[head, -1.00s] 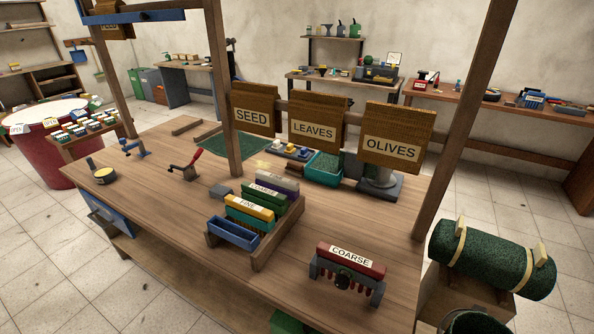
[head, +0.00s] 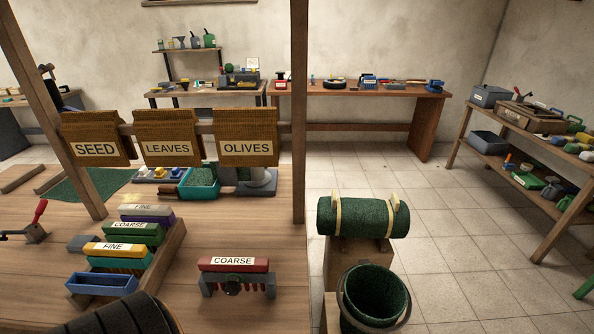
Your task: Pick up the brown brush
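I cannot pick out a brown brush with certainty. A small dark brown piece (head: 229,189) lies on the workbench (head: 215,235) between a teal tray (head: 200,191) and a grey round-based stand (head: 260,186); it is too small to tell whether it is a brush. Brown, textured panels labelled SEED (head: 97,134), LEAVES (head: 168,130) and OLIVES (head: 248,134) hang from a wooden rail above the bench. Neither gripper is in view. A dark rounded shape at the bottom left hides part of the bench's front.
A rack of labelled blocks (head: 165,258) and a red COARSE sharpening-stone-like block (head: 233,265) stand on the bench. A green roll (head: 358,218) and a green bucket (head: 376,298) stand right of it. A loaded shelf (head: 540,175) is at the right. Tiled floor between is clear.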

